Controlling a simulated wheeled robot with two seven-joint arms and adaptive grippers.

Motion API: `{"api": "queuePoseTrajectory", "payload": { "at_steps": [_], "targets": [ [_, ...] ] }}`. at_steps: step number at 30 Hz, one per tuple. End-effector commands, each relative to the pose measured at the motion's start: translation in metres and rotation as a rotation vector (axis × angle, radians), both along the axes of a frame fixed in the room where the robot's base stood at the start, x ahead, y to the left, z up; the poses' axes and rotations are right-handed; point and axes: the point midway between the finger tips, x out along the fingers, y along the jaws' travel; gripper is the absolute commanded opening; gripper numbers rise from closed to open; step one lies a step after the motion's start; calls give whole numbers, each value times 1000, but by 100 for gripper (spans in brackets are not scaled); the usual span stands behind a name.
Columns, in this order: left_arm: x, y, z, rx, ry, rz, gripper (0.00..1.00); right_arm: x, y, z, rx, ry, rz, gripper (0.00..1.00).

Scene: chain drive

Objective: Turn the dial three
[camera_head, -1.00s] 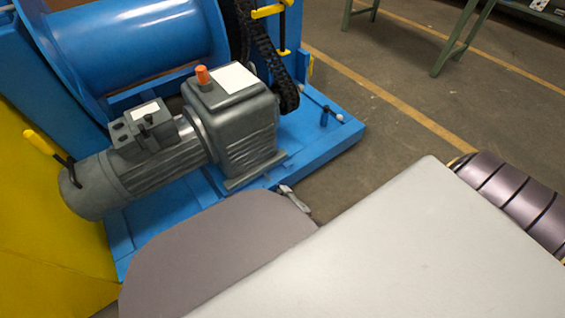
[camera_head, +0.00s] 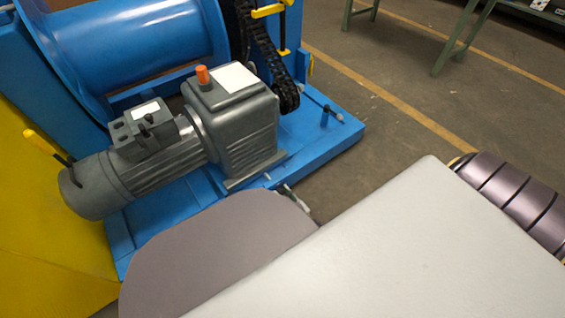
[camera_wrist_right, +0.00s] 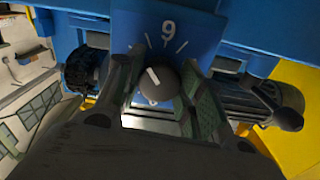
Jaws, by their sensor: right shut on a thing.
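The dial (camera_wrist_right: 165,84) is a dark round knob with a white pointer line, seen in the right wrist view. Its pointer leans to the upper left. Behind it is a blue plate (camera_wrist_right: 195,38) with white tick marks and a large 9 above the knob. Part of the plate below is hidden. My right gripper (camera_wrist_right: 160,74) has its green-padded fingers on both sides of the knob and is shut on it. In the head view only a small part of my right gripper (camera_head: 294,198) shows beside the blue base, and the dial is hidden. My left gripper is not in view.
A grey gear motor (camera_head: 232,120) with an orange cap stands on the blue base (camera_head: 325,140). A black chain (camera_head: 262,45) runs beside a blue drum (camera_head: 135,45). A small dark handle (camera_head: 325,112) stands on the base.

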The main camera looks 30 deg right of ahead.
Motion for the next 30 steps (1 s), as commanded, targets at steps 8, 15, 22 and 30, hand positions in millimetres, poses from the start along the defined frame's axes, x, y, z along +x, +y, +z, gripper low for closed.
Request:
{"api": "queuePoseTrajectory", "payload": {
  "at_steps": [8,15,22,30],
  "targets": [
    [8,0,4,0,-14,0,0,-1,-1,-2,125,14,-1,14],
    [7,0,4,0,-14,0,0,-1,-1,-2,160,18,-1,14],
    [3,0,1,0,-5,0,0,-1,-1,-2,161,18,-1,14],
    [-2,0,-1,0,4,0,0,-1,-1,-1,161,16,-1,59]
  ]
}}
